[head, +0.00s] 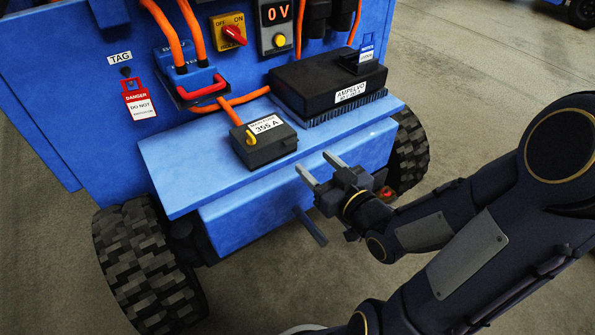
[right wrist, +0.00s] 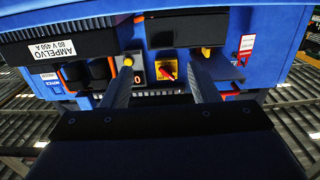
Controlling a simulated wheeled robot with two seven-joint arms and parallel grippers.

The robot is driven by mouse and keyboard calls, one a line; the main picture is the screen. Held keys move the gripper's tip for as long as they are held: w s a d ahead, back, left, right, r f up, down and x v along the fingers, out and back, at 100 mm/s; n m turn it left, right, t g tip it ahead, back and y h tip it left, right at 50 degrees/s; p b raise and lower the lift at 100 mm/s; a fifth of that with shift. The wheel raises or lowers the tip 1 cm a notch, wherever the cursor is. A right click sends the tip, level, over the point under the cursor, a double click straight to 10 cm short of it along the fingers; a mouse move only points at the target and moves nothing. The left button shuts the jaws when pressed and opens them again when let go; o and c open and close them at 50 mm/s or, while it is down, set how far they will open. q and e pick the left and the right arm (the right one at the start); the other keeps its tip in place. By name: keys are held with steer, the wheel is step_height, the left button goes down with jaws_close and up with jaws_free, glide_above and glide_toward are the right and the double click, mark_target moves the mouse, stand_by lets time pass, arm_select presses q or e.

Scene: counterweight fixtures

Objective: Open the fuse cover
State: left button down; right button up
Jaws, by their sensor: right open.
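The fuse box with its closed dark cover (head: 275,146), labelled 355 A, sits on the blue ledge of the truck. A yellow latch (head: 250,137) is on its left side. In the right wrist view, rolled over, the dark fuse box (right wrist: 175,30) shows at the top centre, with a yellow piece (right wrist: 207,53) beside the right finger. My right gripper (head: 318,165) is open and empty, to the right of and in front of the fuse box, apart from it in the head view. My left gripper is not in view.
A black AMPELVO controller (head: 325,85) with fins stands right of the fuse box. Orange cables (head: 245,98), a red handle (head: 203,88) and a red-yellow switch (head: 232,35) are behind. A red danger tag (head: 138,104) hangs left. The blue ledge (head: 190,175) is clear at left.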

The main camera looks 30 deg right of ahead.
mark_target(293, 143)
steer(key=w, duration=0.5)
steer(key=w+a+b, duration=0.1)
steer(key=w, duration=0.1)
steer(key=shift+w+f, duration=0.15)
steer(key=shift+w, duration=0.2)
steer(key=shift+c, duration=0.2)
jaws_close()
